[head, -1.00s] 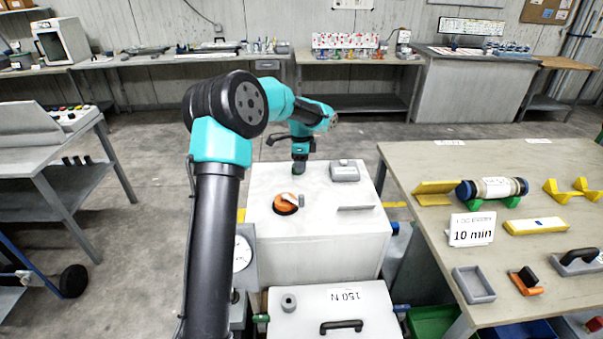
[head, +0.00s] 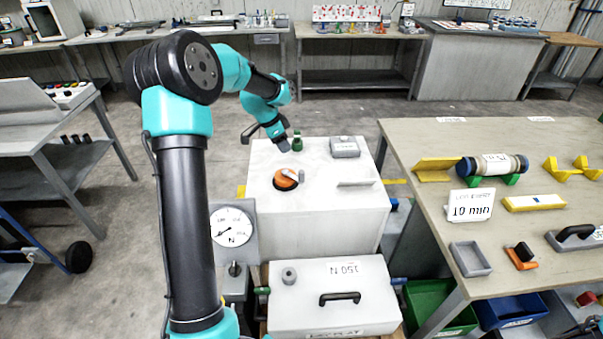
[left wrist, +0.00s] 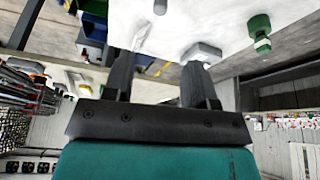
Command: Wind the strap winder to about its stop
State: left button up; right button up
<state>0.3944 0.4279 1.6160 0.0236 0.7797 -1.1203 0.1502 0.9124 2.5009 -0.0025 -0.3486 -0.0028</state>
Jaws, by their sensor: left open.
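I cannot tell the crank for certain in that view. My right gripper is out of view.
A grey block (head: 345,147) sits on the box's far right. A dial gauge (head: 233,227) marked N stands at its left. A lower lid (head: 333,290) labelled 150 N is in front. The bench (head: 440,150) at right holds a liner and loose parts.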

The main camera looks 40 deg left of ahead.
aim_at(300, 172)
pick_arm(q)
jog(key=shift+f, duration=0.1)
dwell(0.3)
jog(key=x, duration=1.7)
jog(key=shift+w+a, duration=0.1)
jog(key=shift+w, duration=0.05)
jog(key=shift+c, duration=0.3)
grip_shut()
